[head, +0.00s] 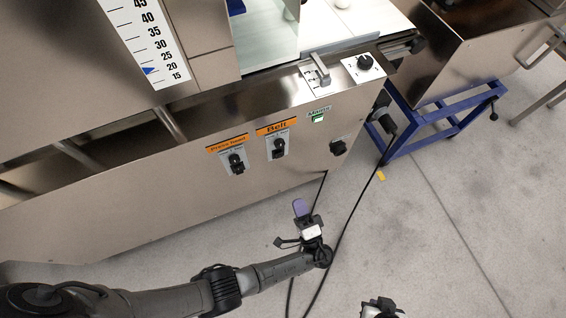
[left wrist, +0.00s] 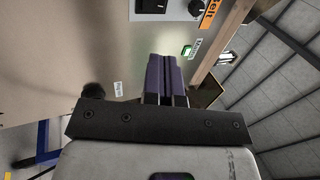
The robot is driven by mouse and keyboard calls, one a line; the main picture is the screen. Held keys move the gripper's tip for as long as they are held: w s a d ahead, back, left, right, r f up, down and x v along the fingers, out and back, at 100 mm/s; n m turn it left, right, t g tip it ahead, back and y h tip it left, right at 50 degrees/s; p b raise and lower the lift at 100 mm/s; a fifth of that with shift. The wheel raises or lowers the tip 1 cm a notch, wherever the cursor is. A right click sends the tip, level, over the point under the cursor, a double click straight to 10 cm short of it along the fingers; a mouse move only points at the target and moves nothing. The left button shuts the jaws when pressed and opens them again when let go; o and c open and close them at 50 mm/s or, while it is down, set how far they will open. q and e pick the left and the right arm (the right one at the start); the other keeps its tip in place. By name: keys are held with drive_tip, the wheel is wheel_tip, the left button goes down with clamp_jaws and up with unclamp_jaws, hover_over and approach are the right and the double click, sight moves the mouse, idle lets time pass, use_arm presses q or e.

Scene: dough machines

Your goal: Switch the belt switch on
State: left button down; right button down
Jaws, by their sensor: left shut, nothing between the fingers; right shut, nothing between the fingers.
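The belt switch (head: 279,148) is a black rotary knob on a light plate under an orange "Belt" label on the machine's front panel. In the left wrist view the belt switch (left wrist: 154,5) shows at the top edge, partly cut off, beside the orange label. My left gripper (head: 301,208) is shut and empty, below and in front of the panel, apart from the switch. Its purple fingertips (left wrist: 165,75) point toward the panel in the left wrist view. My right gripper (head: 380,306) shows only partly at the bottom edge.
A similar switch (head: 236,162) under another orange label sits left of the belt switch. A lit green mains switch (head: 318,118) and a black knob (head: 338,147) sit to its right. Black cables (head: 346,222) hang to the floor. A blue-framed stand (head: 430,125) is at right.

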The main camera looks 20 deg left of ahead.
sight(280, 155)
use_arm(q)
drive_tip(key=shift+a, duration=0.1)
drive_tip(key=b+x, duration=0.1)
drive_tip(key=x, duration=1.1)
drive_tip(key=shift+w+a+r, duration=0.15)
drive_tip(key=shift+w, duration=0.05)
drive_tip(key=shift+w+a+r, duration=0.3)
drive_tip(key=shift+w+a, duration=0.15)
